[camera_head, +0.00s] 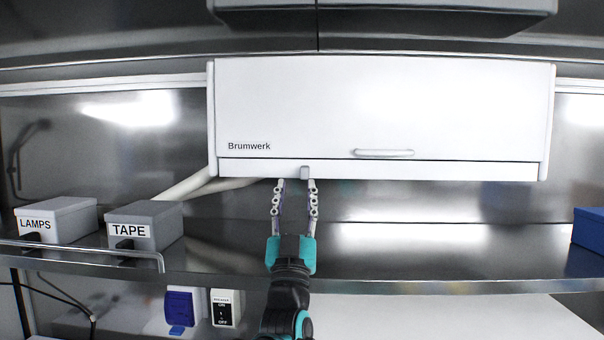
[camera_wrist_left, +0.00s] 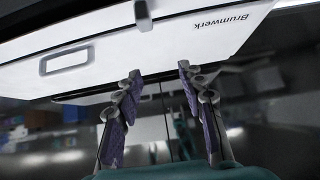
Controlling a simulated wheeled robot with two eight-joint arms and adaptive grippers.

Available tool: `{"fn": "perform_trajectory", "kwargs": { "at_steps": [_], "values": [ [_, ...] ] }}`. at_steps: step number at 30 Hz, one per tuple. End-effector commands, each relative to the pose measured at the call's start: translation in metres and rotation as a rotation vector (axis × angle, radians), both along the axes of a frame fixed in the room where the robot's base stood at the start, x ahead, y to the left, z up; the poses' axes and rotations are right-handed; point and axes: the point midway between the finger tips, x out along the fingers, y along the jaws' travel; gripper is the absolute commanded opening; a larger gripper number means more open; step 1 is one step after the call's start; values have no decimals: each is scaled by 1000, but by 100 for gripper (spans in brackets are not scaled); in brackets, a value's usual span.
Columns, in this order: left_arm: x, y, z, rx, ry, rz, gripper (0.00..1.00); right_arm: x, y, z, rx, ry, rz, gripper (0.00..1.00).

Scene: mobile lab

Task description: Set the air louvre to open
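The white Brumwerk air unit (camera_head: 300,105) hangs on the metal back wall. A narrow white strip, which looks like the louvre (camera_head: 420,171), runs along its bottom edge, in line with the front. A small grey tab (camera_head: 304,172) sits on this strip; a grey tab also shows at the top of the left wrist view (camera_wrist_left: 143,14). My left gripper (camera_head: 295,184) points up at the unit's lower edge, just below the tab. Its two fingers are apart with nothing between them, also in the left wrist view (camera_wrist_left: 157,72). My right gripper is out of view.
Grey boxes marked LAMPS (camera_head: 58,220) and TAPE (camera_head: 146,227) stand on the metal shelf (camera_head: 410,262) at left, behind a rail (camera_head: 80,250). A blue box (camera_head: 589,229) is at far right. White pipes (camera_head: 190,186) leave the unit's lower left. The shelf between is clear.

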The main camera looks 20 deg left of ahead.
Motion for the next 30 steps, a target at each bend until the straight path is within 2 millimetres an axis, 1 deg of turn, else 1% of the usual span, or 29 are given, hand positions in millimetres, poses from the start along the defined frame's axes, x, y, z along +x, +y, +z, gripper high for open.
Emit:
{"fn": "perform_trajectory", "kwargs": {
  "at_steps": [1,3,6,10,12,16,26,27,29,30],
  "values": [
    [13,2,3,1,0,1,40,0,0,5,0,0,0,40],
    [29,5,3,1,0,0,40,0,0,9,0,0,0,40],
    [50,10,2,0,1,1,40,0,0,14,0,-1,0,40],
    [72,14,3,0,1,-1,40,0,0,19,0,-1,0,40],
    [77,15,12,0,1,-1,40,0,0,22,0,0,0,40],
    [85,17,19,2,1,-1,40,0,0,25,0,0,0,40],
    [88,17,21,1,1,-1,40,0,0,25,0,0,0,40],
    [88,17,21,1,1,-1,37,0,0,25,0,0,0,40],
    [88,17,22,1,1,-1,21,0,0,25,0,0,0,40],
    [88,17,22,1,1,-1,11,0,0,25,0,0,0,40]
  ]
}}
